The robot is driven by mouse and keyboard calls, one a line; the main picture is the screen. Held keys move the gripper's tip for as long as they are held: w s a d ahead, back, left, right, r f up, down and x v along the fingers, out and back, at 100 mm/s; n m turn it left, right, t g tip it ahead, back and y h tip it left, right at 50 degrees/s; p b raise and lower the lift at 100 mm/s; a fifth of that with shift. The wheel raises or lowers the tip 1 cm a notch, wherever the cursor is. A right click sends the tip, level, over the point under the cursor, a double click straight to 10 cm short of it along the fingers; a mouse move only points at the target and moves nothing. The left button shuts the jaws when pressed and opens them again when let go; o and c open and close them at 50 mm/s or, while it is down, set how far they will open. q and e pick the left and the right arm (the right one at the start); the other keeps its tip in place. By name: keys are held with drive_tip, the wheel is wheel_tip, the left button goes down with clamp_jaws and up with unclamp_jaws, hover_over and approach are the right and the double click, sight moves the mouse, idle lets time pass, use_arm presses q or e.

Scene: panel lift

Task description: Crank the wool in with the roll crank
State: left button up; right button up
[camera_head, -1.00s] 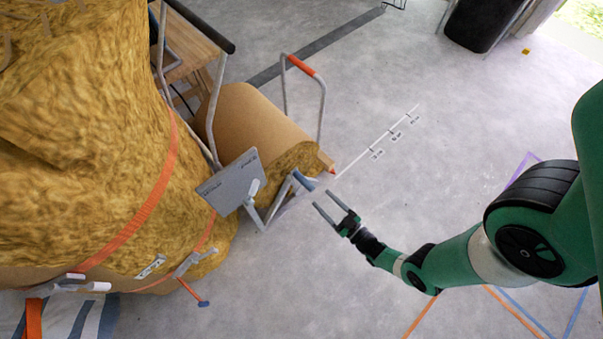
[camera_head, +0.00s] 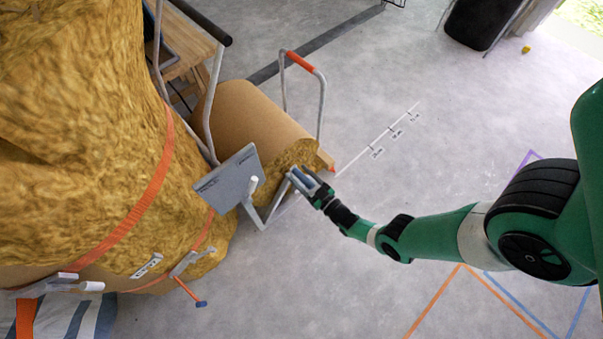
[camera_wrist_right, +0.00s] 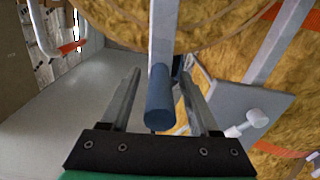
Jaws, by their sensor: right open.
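The roll crank's blue grip (camera_wrist_right: 160,100) lies between the two open fingers of my right gripper (camera_wrist_right: 160,98) in the right wrist view. Gaps show on both sides of the grip. In the head view my right gripper (camera_head: 304,180) is at the crank, beside the end of the brown-wrapped wool roll (camera_head: 250,120), and hides most of the grip. The crank's grey arm (camera_wrist_right: 165,35) runs up from the grip in the wrist view. A large mass of yellow wool (camera_head: 80,130) fills the left. My left gripper is not in view.
A grey plate (camera_head: 230,182) with a white knob stands left of the crank. An orange-topped metal hoop (camera_head: 301,62) rises behind the roll. An orange strap (camera_head: 140,210) crosses the wool.

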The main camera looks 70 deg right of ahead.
clamp_jaws()
idle(1.3)
